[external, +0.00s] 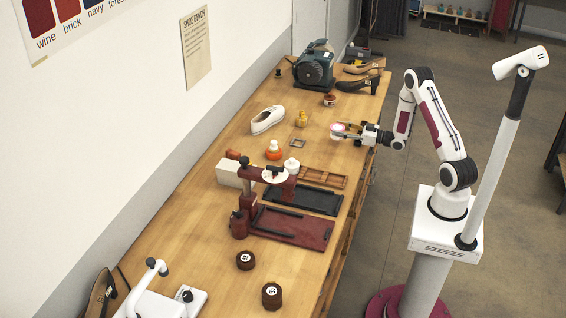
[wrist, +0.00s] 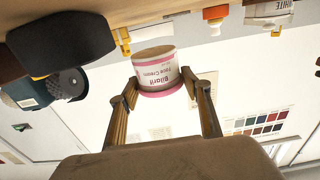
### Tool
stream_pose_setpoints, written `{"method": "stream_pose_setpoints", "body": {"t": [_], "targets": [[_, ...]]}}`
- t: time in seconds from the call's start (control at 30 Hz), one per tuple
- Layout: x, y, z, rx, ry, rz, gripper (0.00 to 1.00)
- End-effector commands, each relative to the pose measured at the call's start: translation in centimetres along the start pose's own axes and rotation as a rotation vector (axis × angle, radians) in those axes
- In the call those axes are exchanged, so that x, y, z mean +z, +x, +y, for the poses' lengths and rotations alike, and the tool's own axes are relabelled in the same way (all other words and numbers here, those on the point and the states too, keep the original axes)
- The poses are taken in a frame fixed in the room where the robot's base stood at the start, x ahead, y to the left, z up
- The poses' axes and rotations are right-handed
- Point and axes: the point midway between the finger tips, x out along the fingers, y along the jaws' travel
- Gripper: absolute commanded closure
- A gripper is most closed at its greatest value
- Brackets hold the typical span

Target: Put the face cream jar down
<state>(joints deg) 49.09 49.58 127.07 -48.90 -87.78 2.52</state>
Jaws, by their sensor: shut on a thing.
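The face cream jar (wrist: 158,75) is a small white and pink pot with "Face Cream" lettering, upside down in the wrist picture. It also shows in the external view (external: 338,127), just above the far half of the wooden workbench (external: 226,131). My gripper (wrist: 158,80) is shut on the jar, with a brown finger on each side of it. In the external view my gripper (external: 345,129) reaches in from the right over the bench edge. Whether the jar's base touches the bench I cannot tell.
A dark red press (external: 290,226) stands nearer, and a green machine (external: 314,66) stands behind. Some bare bench lies around the jar.

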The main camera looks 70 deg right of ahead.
Motion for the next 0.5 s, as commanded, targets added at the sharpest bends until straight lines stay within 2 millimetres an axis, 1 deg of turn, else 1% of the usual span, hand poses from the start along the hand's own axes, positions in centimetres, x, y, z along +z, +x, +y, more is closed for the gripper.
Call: {"method": "stream_pose_setpoints", "body": {"t": [0.33, 0.5], "targets": [[0.06, 0.01, 0.02, 0.000, 0.000, 0.001, 0.77], [0.91, 0.01, 0.02, 0.000, 0.001, 0.001, 0.77]]}}
